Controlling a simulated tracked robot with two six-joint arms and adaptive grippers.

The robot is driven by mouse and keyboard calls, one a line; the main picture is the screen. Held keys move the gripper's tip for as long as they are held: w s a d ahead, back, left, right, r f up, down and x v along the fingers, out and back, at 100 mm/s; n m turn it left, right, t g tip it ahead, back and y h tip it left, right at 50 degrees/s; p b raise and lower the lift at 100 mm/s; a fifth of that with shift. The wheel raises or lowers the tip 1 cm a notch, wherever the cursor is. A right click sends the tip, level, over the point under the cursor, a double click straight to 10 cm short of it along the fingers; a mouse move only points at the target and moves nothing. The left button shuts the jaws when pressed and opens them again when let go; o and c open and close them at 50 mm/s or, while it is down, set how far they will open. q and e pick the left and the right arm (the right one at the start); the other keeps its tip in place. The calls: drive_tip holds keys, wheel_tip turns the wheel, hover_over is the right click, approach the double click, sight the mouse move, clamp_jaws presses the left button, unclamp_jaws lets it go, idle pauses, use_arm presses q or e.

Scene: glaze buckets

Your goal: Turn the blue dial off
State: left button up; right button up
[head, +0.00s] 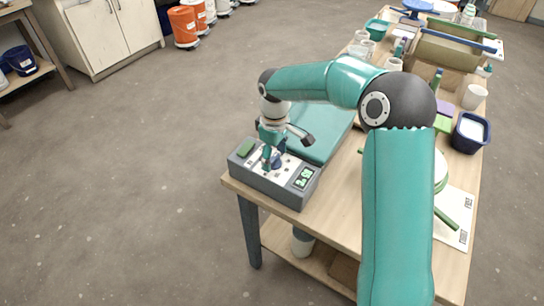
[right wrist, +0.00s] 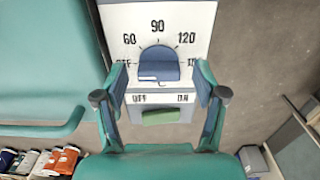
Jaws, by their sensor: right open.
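A grey control box (head: 257,181) with a light panel sits at the near left corner of the table. Its blue dial (right wrist: 158,63) shows in the right wrist view, under a printed scale with 60, 90, 120 and OFF at the left end. Where the dial points is not clear to me. My right gripper (head: 270,158) is over the panel, pointing down. In the right wrist view its open fingers (right wrist: 160,96) stand apart on either side of the dial, with nothing held. In the head view the gripper partly hides the dial. My left gripper is out of view.
A green rocker switch (right wrist: 160,117) marked OFF and ON lies below the dial. The box has a lit green display (head: 303,178). A teal slab (head: 322,140) lies right behind the box.

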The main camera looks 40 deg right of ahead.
sight(274, 158)
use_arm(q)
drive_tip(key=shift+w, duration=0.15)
use_arm(e)
wheel_tip(274, 158, up, 12)
idle(0.3)
drive_tip(key=shift+f, duration=0.1)
idle(0.3)
